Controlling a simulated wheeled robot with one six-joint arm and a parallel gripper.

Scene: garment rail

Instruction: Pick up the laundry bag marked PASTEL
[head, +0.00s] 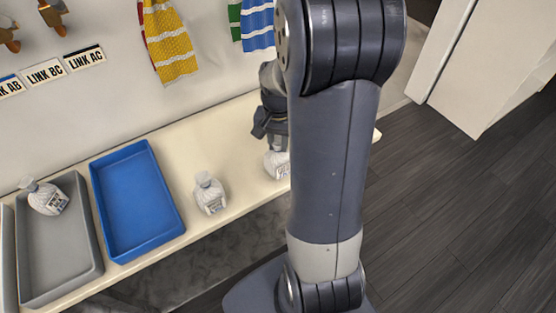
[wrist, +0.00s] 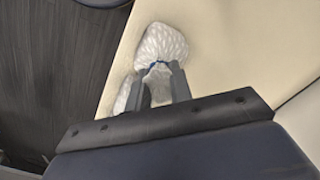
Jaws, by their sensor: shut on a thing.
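My gripper (head: 275,140) is at the right part of the bench, partly hidden behind my arm in the head view. It is shut on the neck of a white laundry bag (head: 277,163), which also shows in the wrist view (wrist: 162,42) with a blue tie at its neck. The bag's label is too small to read, and I cannot tell whether it is clear of the bench. A second white laundry bag (head: 209,193) stands on the bench to its left. A third bag (head: 46,198) lies tilted in the grey tray. Their labels are not legible here.
The bench (head: 165,143) carries a blue tray (head: 137,202) and a grey tray (head: 62,276). Striped cloths (head: 168,45) hang on the wall above, with LINK signs (head: 46,72) at left. Dark floor (head: 450,220) lies open at right.

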